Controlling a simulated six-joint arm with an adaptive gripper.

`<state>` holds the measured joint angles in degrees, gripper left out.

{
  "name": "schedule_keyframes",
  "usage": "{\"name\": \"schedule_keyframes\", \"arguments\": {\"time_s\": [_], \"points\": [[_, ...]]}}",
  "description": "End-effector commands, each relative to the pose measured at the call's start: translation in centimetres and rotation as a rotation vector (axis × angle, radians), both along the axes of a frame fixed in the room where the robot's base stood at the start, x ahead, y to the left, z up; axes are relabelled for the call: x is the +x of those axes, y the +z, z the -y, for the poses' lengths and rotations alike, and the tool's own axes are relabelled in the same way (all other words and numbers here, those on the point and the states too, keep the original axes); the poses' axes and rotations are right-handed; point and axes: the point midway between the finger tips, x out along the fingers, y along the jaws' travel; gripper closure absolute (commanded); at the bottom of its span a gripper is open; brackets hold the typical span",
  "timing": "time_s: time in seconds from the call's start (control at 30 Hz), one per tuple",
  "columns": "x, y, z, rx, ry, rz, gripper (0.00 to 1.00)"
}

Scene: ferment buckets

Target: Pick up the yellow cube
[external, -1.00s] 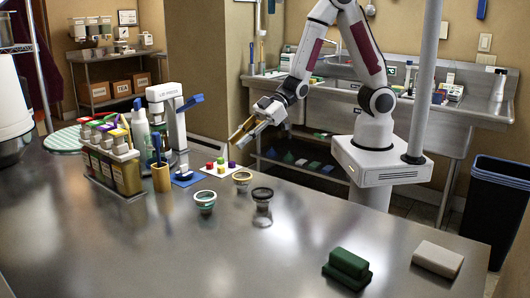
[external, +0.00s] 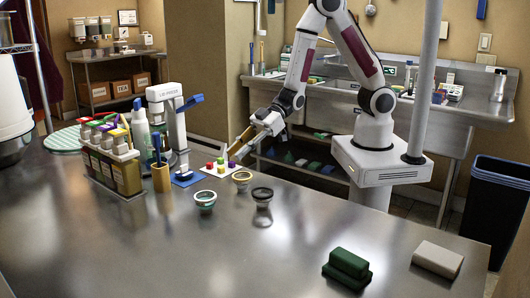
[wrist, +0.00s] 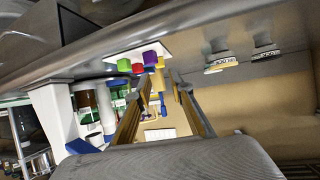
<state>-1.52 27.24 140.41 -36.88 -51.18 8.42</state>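The yellow cube (wrist: 160,62) lies with a green cube (wrist: 149,57), a red cube (wrist: 137,68) and a purple cube (wrist: 123,65) on a white sheet (wrist: 120,54). In the external view the small cubes sit close together on that sheet on the steel counter; their separate positions are hard to read there. My gripper (external: 234,148) is above and behind the sheet, tilted down towards it. In the wrist view my gripper (wrist: 158,76) has its two fingers apart, with the yellow cube seen near the gap between the tips. Nothing is held.
Small cups (external: 205,201) stand in front of the sheet. A white dispenser (external: 172,125), a wooden holder (external: 162,178) and a rack of jars (external: 112,165) stand to the left. A green block (external: 347,267) and a pale block (external: 437,259) lie front right. The counter's middle is clear.

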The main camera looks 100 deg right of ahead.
Motion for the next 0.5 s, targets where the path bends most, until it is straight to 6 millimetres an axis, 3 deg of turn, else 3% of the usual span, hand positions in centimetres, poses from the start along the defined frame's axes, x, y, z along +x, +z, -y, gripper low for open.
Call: {"name": "schedule_keyframes", "arguments": {"time_s": [0.5], "points": [[0.83,-0.59,-0.62,0.000,0.001,0.000,0.78]]}}
